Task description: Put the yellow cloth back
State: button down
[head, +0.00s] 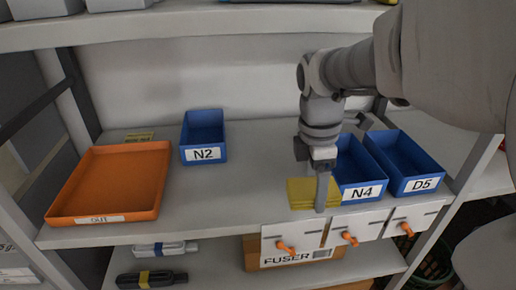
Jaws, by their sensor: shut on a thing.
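The yellow cloth (298,192) is a flat, folded-looking square near the front edge of the middle shelf, left of the blue bin N4. My gripper (321,205) points down at the cloth's right part and is shut on it. The fingers cover part of the cloth. I cannot tell whether the cloth rests on the shelf or is slightly lifted.
An orange OUT tray (158,211) is at the left, with a small yellowish item (139,137) behind it. Blue bins N2 (204,155), N4 (361,192) and D5 (418,186) stand on the shelf. White cards with orange hooks (350,238) hang at the front edge. The shelf's middle is clear.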

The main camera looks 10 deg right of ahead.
jog(key=shift+w+r+n, duration=0.1)
jog(key=shift+w+n, duration=0.05)
jog(key=shift+n, duration=0.15)
jog(key=shift+w+a+f+b, duration=0.1)
jog(key=shift+w+f+b, duration=0.1)
jog(key=shift+w+b, duration=0.1)
jog(key=b, duration=0.2)
send_over(285, 196)
jog(key=f, duration=0.6)
jog(key=shift+a+f, duration=0.2)
jog(key=shift+f, duration=0.1)
jog(key=shift+f+b, duration=0.85)
jog(key=shift+f, duration=1.05)
jog(key=shift+f, duration=0.15)
grip_release()
